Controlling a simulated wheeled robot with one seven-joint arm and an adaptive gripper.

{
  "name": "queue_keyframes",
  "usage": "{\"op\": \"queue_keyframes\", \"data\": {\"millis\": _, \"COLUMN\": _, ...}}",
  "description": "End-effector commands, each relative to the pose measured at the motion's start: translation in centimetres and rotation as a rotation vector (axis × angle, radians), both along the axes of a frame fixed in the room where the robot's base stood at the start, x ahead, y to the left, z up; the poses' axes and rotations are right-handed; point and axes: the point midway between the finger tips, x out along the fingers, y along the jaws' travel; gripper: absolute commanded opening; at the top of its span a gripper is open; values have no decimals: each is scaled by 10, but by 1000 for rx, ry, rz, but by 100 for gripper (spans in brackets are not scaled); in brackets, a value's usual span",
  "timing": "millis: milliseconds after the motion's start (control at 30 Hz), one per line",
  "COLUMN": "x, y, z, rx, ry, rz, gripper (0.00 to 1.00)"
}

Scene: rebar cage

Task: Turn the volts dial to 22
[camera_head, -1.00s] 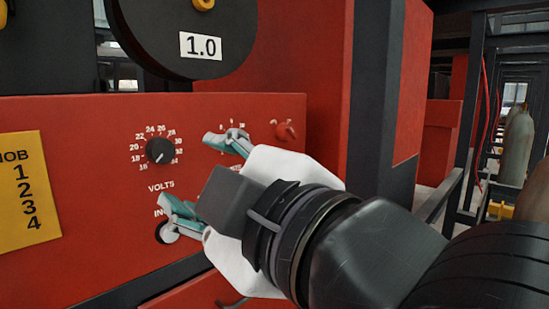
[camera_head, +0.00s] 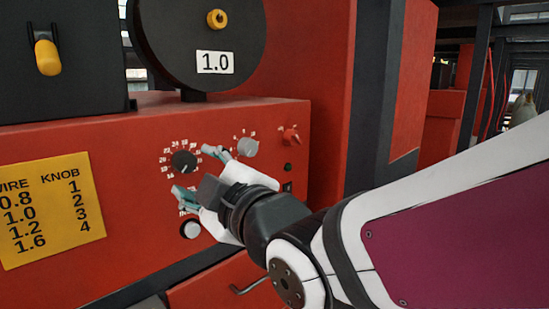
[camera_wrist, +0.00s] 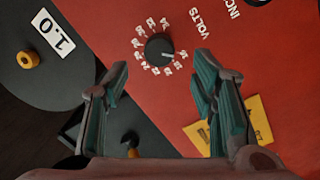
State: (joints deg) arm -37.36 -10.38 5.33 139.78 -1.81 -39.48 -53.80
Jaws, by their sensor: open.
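The volts dial (camera_head: 184,162) is a black round knob on the red machine panel (camera_head: 130,142), ringed by white numbers. It also shows in the wrist view (camera_wrist: 159,47), ahead of and between the fingers, with the word VOLTS beside it. In the wrist view my gripper (camera_wrist: 160,95) is empty, and the fingertips appear apart from the dial.
A grey knob (camera_head: 247,147) and a red knob (camera_head: 291,135) are on the panel to the right. A white round knob (camera_head: 191,230) is below the dial. A yellow wire chart (camera_head: 48,210) is at left. A black drum (camera_head: 196,40) labelled 1.0 stands above.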

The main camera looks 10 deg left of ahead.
Motion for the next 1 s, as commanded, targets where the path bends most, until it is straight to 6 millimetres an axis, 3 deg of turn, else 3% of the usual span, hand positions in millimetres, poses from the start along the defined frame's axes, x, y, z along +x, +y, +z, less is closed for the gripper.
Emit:
{"op": "queue_keyframes", "data": {"millis": 400, "x": 37, "y": 35, "z": 0, "rx": -1, "ry": 1, "rz": 0, "gripper": 52}}
{"op": "queue_keyframes", "data": {"millis": 767, "x": 41, "y": 39, "z": 0, "rx": 1, "ry": -1, "rz": -1, "gripper": 52}}
{"op": "queue_keyframes", "data": {"millis": 800, "x": 41, "y": 39, "z": 0, "rx": 0, "ry": 0, "rz": 0, "gripper": 50}}
{"op": "queue_keyframes", "data": {"millis": 1000, "x": 40, "y": 39, "z": 0, "rx": 0, "ry": 0, "rz": 0, "gripper": 4}}
